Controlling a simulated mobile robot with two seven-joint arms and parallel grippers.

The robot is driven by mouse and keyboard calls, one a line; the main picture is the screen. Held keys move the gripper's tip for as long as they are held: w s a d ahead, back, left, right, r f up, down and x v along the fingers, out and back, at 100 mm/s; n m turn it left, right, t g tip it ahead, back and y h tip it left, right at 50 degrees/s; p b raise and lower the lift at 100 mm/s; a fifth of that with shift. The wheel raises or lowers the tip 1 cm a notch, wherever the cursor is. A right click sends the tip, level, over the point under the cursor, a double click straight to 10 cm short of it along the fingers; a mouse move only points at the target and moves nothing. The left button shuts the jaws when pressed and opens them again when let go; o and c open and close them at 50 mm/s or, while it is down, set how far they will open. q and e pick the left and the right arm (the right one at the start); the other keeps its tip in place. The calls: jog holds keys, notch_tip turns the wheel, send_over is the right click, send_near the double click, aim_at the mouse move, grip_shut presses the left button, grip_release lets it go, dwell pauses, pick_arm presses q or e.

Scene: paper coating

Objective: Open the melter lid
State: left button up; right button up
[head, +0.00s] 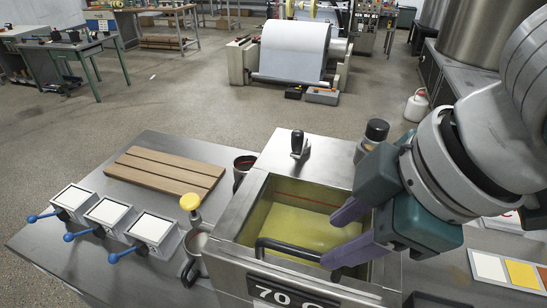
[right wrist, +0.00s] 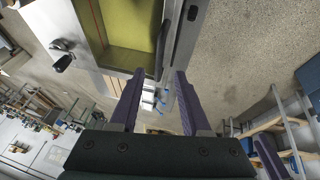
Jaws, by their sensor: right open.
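The melter (head: 232,207) is a steel box with a yellow interior showing through its top; it also shows in the right wrist view (right wrist: 183,38). I cannot tell whether a clear lid covers the yellow. A black bar handle (head: 287,248) runs along the front edge of the top; it also shows in the right wrist view (right wrist: 161,52). My right gripper (head: 328,241) is open and empty, its two purple fingers by the handle's right end. In the right wrist view, the handle lies beyond the fingertips, apparently apart from them. My left gripper is out of view.
A slatted wooden board (head: 166,171), white pads with blue levers and a yellow-knobbed tool (head: 190,203) are left. Color samples (head: 521,273) lie right.

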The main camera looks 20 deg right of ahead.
aim_at(308, 254)
jog(key=x, duration=0.6)
jog(key=shift+w+a+f, duration=0.1)
jog(key=shift+w+f, duration=0.1)
jog(key=shift+f, duration=0.05)
grip_shut()
dwell(1.2)
